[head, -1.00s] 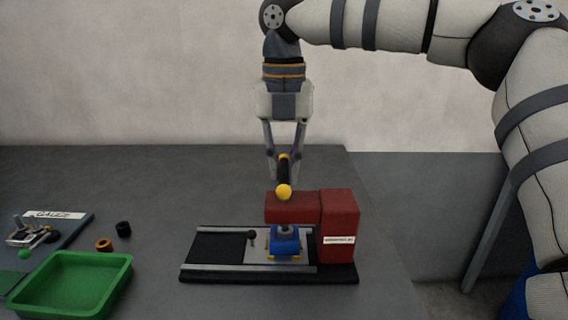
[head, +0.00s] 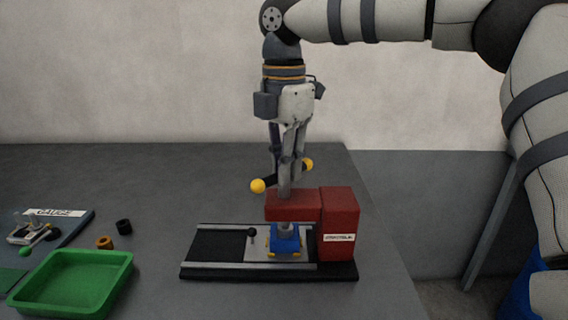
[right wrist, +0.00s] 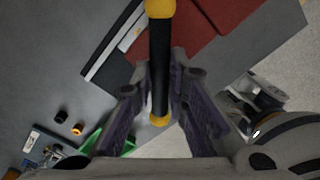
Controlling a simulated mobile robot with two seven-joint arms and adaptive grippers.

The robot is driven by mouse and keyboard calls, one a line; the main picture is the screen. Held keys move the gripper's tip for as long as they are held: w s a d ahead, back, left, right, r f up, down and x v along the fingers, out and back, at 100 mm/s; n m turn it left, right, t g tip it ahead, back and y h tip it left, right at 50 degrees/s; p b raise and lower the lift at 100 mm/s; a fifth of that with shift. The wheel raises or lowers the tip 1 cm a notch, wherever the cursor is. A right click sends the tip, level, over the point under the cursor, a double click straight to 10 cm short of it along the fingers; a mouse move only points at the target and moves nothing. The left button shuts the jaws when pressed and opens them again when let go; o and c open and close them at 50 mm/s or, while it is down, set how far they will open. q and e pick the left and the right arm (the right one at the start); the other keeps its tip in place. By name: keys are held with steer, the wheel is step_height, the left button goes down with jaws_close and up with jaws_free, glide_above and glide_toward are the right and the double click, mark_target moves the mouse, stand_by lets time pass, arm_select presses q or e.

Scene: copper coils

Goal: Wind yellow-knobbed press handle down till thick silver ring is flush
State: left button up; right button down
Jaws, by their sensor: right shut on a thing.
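The press handle, a black bar with yellow knobs, lies across the top of the red press (head: 340,222); its knobs show at front left (head: 258,186) and back right (head: 307,164). My right gripper (head: 286,185) points straight down over the press and is shut on the handle. In the right wrist view the black bar (right wrist: 160,65) runs between the two fingers. Below the press head, a small grey part (head: 285,228) stands on the blue holder (head: 286,243); I cannot tell whether it is the silver ring or the ram, or how flush it sits. My left gripper is out of view.
The holder sits on a slide with silver rails (head: 220,264) and a small black knob (head: 251,233). A green tray (head: 122,270), a black ring (head: 124,227), a copper-coloured ring (head: 104,243) and a gauge board (head: 75,228) are at left. The table between is clear.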

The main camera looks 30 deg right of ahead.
steer(key=m, duration=0.3)
steer(key=f+m, duration=0.1)
steer(key=m, duration=0.6)
steer(key=shift+f+m, duration=0.15)
steer(key=shift+m, duration=0.15)
steer(key=m, duration=0.4)
steer(key=shift+s+f, duration=0.1)
steer(key=shift+f, duration=0.05)
steer(key=c, duration=1.6)
jaws_free()
steer(key=shift+d, duration=0.1)
steer(key=shift+r, duration=3.8)
